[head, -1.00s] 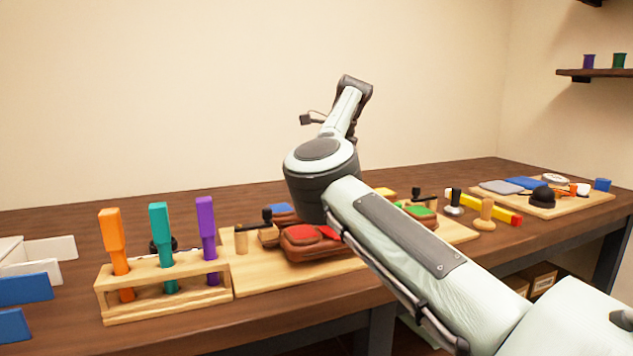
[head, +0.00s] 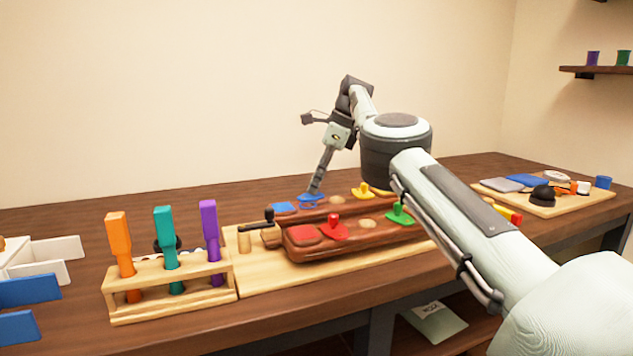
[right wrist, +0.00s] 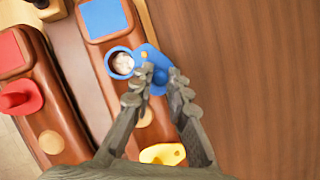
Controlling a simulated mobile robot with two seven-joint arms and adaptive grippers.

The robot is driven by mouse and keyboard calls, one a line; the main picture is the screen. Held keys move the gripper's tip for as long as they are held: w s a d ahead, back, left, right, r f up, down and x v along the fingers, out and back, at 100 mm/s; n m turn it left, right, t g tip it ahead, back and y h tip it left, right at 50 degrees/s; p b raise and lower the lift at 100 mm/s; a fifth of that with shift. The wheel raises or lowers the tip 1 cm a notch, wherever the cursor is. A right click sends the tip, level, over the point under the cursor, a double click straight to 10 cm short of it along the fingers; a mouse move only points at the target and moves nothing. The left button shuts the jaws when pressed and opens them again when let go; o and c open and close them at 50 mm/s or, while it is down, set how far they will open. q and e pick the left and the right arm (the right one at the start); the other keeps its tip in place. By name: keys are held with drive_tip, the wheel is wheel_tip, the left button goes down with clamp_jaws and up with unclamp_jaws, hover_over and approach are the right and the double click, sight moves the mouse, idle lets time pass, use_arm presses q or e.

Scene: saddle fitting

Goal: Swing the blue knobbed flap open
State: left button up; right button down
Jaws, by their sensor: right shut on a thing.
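The blue knobbed flap (head: 313,197) is on the rear brown leather piece (head: 345,207), which lies on a pale wooden board. In the right wrist view the flap (right wrist: 152,58) lies to the right of a blue-rimmed round opening (right wrist: 122,63), which is uncovered and shows something whitish inside. My right gripper (head: 314,190) reaches down to the flap from behind. In the right wrist view its fingers (right wrist: 160,78) are shut around the flap's knob, which they mostly hide. My left gripper is not in view.
A blue square patch (head: 283,207) lies beside the opening. Red (head: 334,228), green (head: 400,213) and yellow (head: 363,191) knobbed flaps sit nearby. A wooden rack (head: 170,290) with upright handles stands at left. Bare table lies behind the leather piece.

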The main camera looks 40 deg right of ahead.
drive_tip(key=c, duration=1.5)
unclamp_jaws()
